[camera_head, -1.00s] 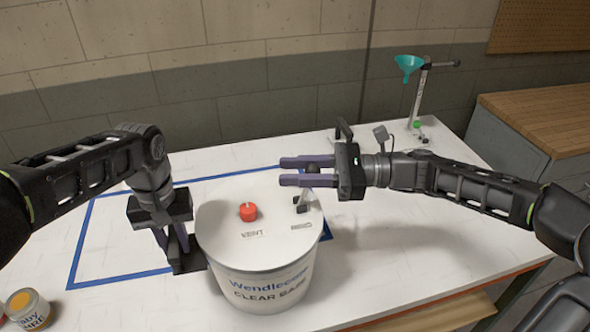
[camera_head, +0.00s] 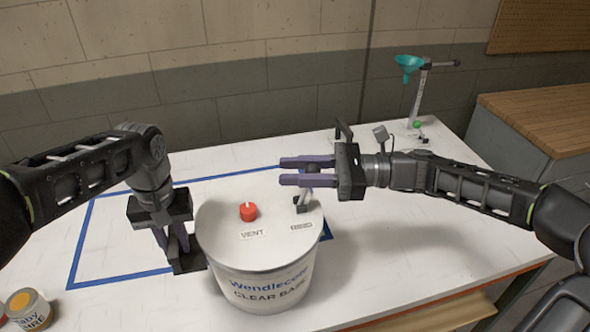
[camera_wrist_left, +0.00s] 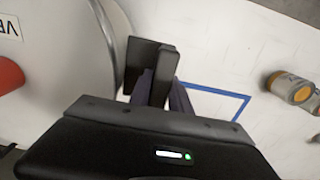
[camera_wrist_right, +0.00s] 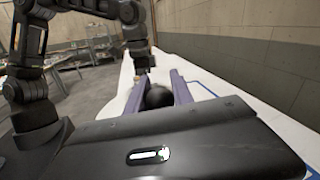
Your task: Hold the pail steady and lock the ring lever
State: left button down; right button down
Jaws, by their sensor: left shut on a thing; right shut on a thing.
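The white pail (camera_head: 262,287), marked Wendlecote Clear Base, stands upright on the table with its lid on. A red vent cap (camera_head: 248,211) sits on the lid. The ring lever (camera_head: 302,202) rises at the lid's right side, and its dark round knob (camera_wrist_right: 158,97) shows between my right fingers in the right wrist view. My right gripper (camera_head: 282,171) is shut on this knob, above the lid. My left gripper (camera_head: 174,250) is at the pail's left side, shut on a dark block-shaped grip (camera_wrist_left: 147,62) against the pail wall. The fingers partly hide that hold.
Blue tape (camera_head: 85,235) marks a rectangle on the white table. Small paint jars (camera_head: 28,308) stand at the front left. The table right of the pail is clear.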

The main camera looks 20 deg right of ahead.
jog(key=shift+d, duration=0.1)
jog(key=d+m+t+y, duration=0.1)
jog(key=d+y, duration=0.1)
jog(key=y, duration=0.1)
jog(key=shift+d+f, duration=0.1)
jog(key=shift+d, duration=0.15)
jog(key=c, duration=1.1)
grip_release()
jog(key=v, duration=1.2)
jog(key=shift+f, duration=0.2)
jog(key=shift+a, duration=0.1)
pick_arm(q)
jog(key=c, duration=1.1)
grip_release()
